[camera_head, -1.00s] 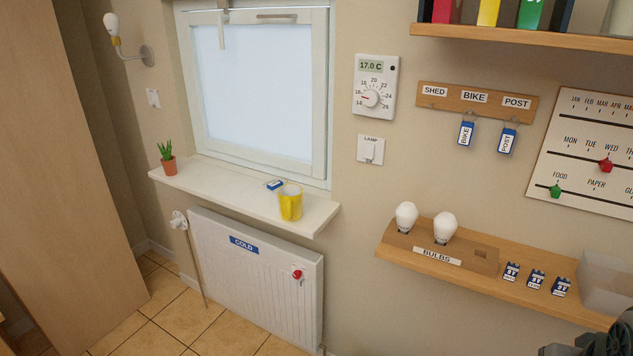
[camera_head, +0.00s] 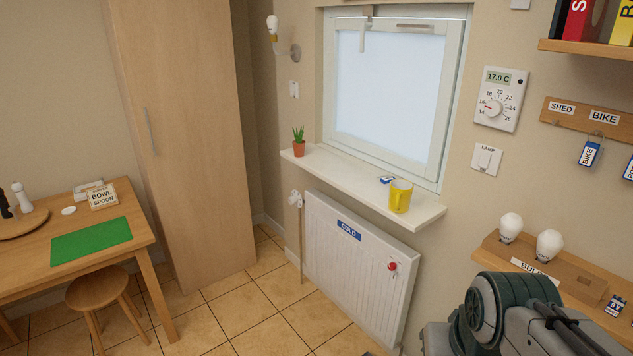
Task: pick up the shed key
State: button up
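A small blue and white tag (camera_head: 387,180), which looks like the tags on the key rack, lies on the white windowsill (camera_head: 340,179) just behind and left of a yellow mug (camera_head: 400,196). Its lettering is too small to read. The key rack (camera_head: 570,112) on the right wall has a SHED label with no tag hanging under it. A BIKE tag (camera_head: 590,154) hangs under the BIKE label. My arm shows at the bottom right, well short of the sill, and my gripper is out of view.
A potted plant (camera_head: 298,143) stands at the sill's left end. A radiator (camera_head: 356,268) is below the sill. The bulb shelf (camera_head: 486,252) is at the right. A table (camera_head: 134,214) and stool (camera_head: 97,291) stand at the left by a tall cupboard (camera_head: 190,190). Tiled floor between is clear.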

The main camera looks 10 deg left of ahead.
aim_at(389, 178)
jog(key=u, duration=1.1)
jog(key=i, duration=3.45)
jog(key=z, duration=3.85)
jog(key=i, duration=0.45)
